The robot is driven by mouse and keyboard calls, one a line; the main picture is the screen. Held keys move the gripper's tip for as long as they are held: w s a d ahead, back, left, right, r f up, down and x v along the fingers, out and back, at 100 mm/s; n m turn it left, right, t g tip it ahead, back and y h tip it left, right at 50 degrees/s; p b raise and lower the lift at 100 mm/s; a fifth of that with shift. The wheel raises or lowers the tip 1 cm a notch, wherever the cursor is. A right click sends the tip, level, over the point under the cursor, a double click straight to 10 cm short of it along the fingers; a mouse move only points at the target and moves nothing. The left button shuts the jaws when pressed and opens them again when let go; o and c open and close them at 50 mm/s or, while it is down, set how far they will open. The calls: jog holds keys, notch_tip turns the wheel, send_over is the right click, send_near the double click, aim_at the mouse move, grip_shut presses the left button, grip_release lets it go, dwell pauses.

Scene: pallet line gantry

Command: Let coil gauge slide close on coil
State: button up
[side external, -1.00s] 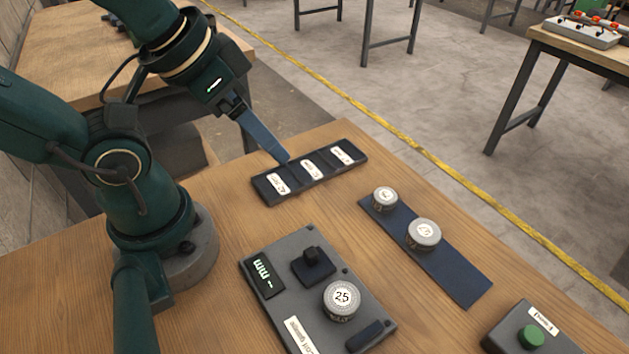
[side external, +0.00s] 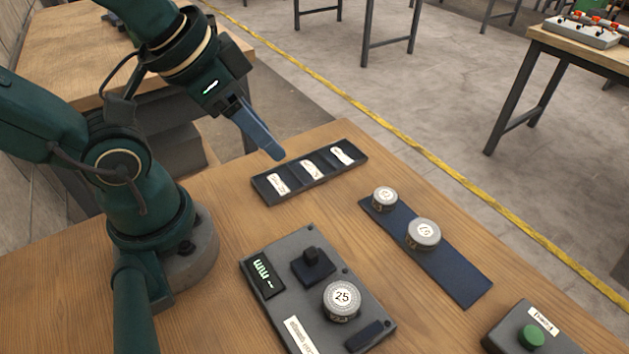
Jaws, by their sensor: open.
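The coil gauge (side external: 291,244) is a grey plate on the table with a dark display at its left, showing "mm" and a mark I cannot read. Its dark slide (side external: 313,265), with an upright knob, stands apart from the coil, with a gap between them. The coil (side external: 342,299), round and grey with "25" on its top, sits on the plate between the slide and a dark fixed block (side external: 365,337). My gripper (side external: 278,155) hangs in the air near the labelled tray, well away from the gauge. Its fingers overlap in this view, and nothing shows between them.
A dark tray (side external: 325,180) with three white-labelled compartments lies at the back. Two more grey coils (side external: 424,233) (side external: 384,198) stand on a dark blue mat (side external: 459,279). A box with a green button (side external: 531,336) is at the front right. Bare wood lies between tray and gauge.

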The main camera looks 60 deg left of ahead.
jog(key=m, duration=0.1)
jog(key=m+g, duration=0.5)
jog(key=m, duration=1.1)
send_over(311, 252)
jog(key=f, duration=0.6)
jog(key=shift+w+a+f, duration=0.25)
jog(key=shift+w+f, duration=0.05)
jog(key=shift+w, duration=0.05)
jog(key=shift+s+d+f+g, duration=0.2)
jog(key=shift+s+f+g, duration=0.15)
jog(key=shift+f, duration=2.5)
grip_shut()
